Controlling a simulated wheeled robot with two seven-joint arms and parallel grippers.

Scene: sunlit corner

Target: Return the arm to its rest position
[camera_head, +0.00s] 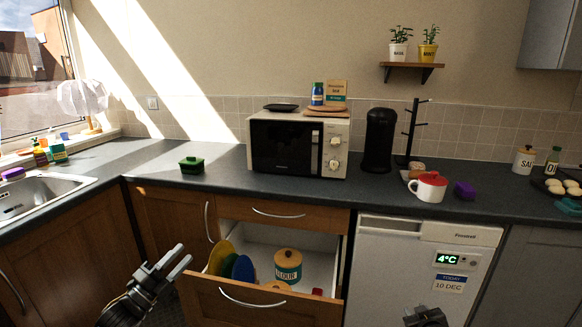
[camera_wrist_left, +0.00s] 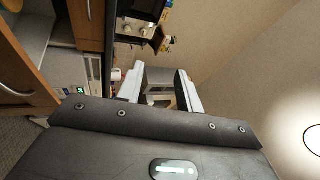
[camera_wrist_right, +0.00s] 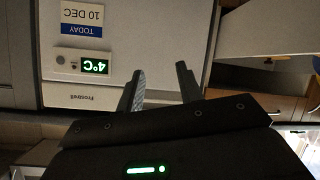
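My left gripper (camera_head: 180,254) is in the lower left of the head view, in front of the left side of the open drawer. Its two fingers are apart with nothing between them. The left wrist view also shows this gripper (camera_wrist_left: 158,82) open and empty. My right gripper (camera_head: 427,317) shows only in part at the bottom edge of the head view, in front of the white appliance. In the right wrist view, my right gripper (camera_wrist_right: 160,78) has its fingers apart and holds nothing.
An open drawer (camera_head: 262,306) juts out, holding colored plates (camera_head: 222,256) and a flour canister (camera_head: 288,266). The white appliance (camera_head: 400,270) stands right of it.

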